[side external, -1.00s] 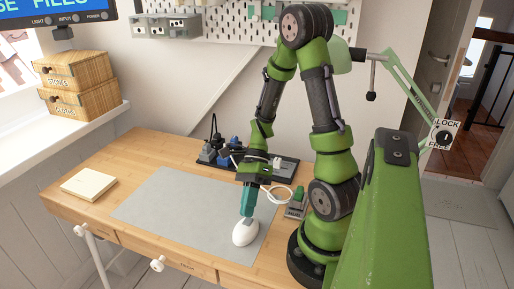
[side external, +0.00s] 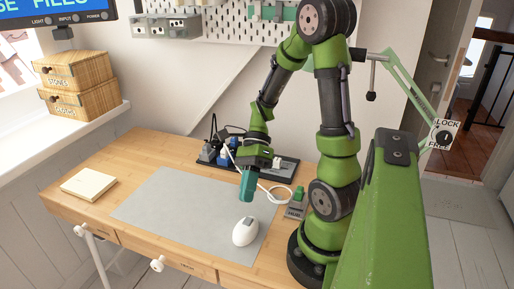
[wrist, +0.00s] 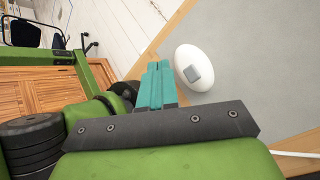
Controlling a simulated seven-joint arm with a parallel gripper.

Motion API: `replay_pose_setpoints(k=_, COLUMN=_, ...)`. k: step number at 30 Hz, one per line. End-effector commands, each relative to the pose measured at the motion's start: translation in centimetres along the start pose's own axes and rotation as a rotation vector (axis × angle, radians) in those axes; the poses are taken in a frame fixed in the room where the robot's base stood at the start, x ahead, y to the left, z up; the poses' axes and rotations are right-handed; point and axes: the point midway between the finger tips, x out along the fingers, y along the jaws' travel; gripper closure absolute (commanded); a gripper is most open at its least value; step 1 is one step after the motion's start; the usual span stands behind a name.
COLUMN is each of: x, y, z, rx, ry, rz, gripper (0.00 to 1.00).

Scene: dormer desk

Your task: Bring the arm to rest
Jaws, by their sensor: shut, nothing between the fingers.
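My gripper (side external: 247,198) has teal fingers and is shut with nothing between them. It hangs above the grey desk mat (side external: 165,205), pointing down. In the wrist view the two fingertips (wrist: 159,66) lie together. A white rounded device with a grey patch, like a mouse (side external: 245,232), sits on the mat below and in front of the gripper, apart from it. The white device also shows in the wrist view (wrist: 188,56), just right of the fingertips.
A black tray (side external: 285,168) with plugs and a white cable stands behind my gripper. A small grey box with a green top (side external: 296,205) is at its right. A cream pad (side external: 88,184) lies at the desk's left. The mat's left part is clear.

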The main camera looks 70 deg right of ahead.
Motion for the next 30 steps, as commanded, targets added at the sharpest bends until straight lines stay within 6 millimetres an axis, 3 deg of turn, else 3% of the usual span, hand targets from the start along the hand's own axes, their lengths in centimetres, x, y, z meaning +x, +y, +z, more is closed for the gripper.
replay_pose_setpoints(k=10, x=0.0, y=0.0, z=0.0, rx=-0.011, ry=0.001, rz=-0.001, gripper=1.00)
replay_pose_setpoints(k=14, x=0.1, y=-0.5, z=-0.8, rx=-0.118, ry=0.038, rz=-0.023, gripper=1.00)
replay_pose_setpoints(k=17, x=-0.3, y=-0.9, z=-1.2, rx=-0.336, ry=0.135, rz=-0.086, gripper=1.00)
replay_pose_setpoints(k=23, x=-2.1, y=-0.9, z=1.0, rx=-0.884, ry=0.410, rz=-0.218, gripper=1.00)
replay_pose_setpoints(k=30, x=-4.6, y=1.7, z=7.7, rx=-1.601, ry=0.779, rz=-0.402, gripper=1.00)
